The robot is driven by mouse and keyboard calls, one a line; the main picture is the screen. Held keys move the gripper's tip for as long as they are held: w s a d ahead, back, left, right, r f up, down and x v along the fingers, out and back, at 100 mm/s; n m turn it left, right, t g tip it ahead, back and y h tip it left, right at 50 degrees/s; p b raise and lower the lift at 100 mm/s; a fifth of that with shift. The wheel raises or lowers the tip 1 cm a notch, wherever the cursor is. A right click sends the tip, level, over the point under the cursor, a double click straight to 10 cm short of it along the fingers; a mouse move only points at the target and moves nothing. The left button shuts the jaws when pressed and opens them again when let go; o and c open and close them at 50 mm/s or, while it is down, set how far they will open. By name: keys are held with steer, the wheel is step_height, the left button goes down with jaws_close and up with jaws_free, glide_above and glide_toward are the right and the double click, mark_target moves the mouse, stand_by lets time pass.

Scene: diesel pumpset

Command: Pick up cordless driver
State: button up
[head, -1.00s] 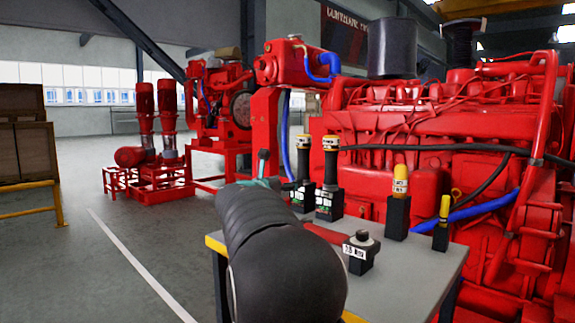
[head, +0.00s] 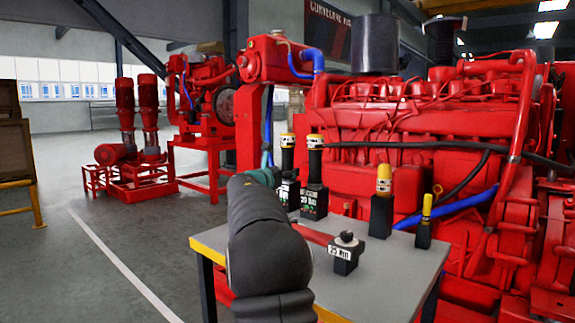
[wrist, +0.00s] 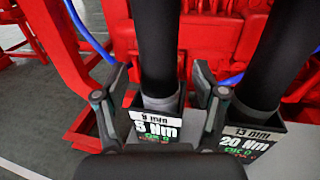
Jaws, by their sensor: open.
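Two black cordless drivers with yellow-and-white ends stand upright in labelled black holders on the table. The left driver (head: 287,155) is in the holder marked 8 Nm (wrist: 156,128), though its first digit is hard to read. The right driver (head: 315,165) is in the holder marked 13 mm, 20 Nm (wrist: 250,140). My gripper (wrist: 160,88) is open, with one finger on each side of the left driver's lower shaft (wrist: 158,45) in the wrist view. I cannot tell whether they touch it. In the head view my arm partly hides the gripper and left holder.
The grey table (head: 385,275) also carries a red-handled tool in a block marked 25 mm (head: 346,252) and two yellow-topped tools (head: 383,185) (head: 425,215). The right driver (wrist: 290,50) stands close beside my right finger. A red engine (head: 420,110) rises behind the table.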

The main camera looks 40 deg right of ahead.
mark_target(284, 139)
steer(key=shift+x, duration=1.35)
steer(key=shift+w+a, duration=0.1)
jaws_close()
steer(key=shift+r, duration=0.15)
step_height(284, 139, up, 10)
steer(key=p, duration=0.4)
